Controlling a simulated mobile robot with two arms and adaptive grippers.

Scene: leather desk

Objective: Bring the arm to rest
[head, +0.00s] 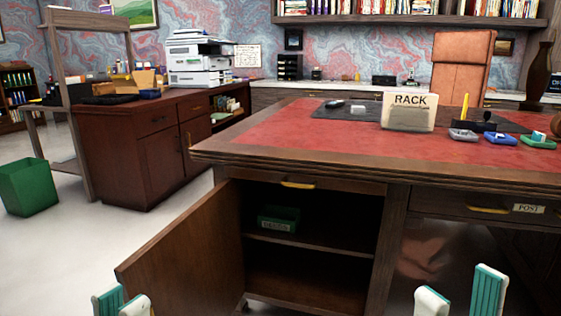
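My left gripper (122,303) shows only its fingertips at the bottom left edge, in front of the swung-open cabinet door (190,255). Its teal-padded fingers are apart with nothing between them. My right gripper (460,293) shows its fingertips at the bottom right, in front of the desk's lower right side. Its fingers are clearly apart and empty. Both arms behind the grippers are out of frame.
The desk (330,155) has an open cabinet with a green tray (279,218) on its upper shelf. A rack (408,112), pen stand (473,123) and small coloured trays (502,138) stand on top. A green bin (28,187) is at left; floor between is clear.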

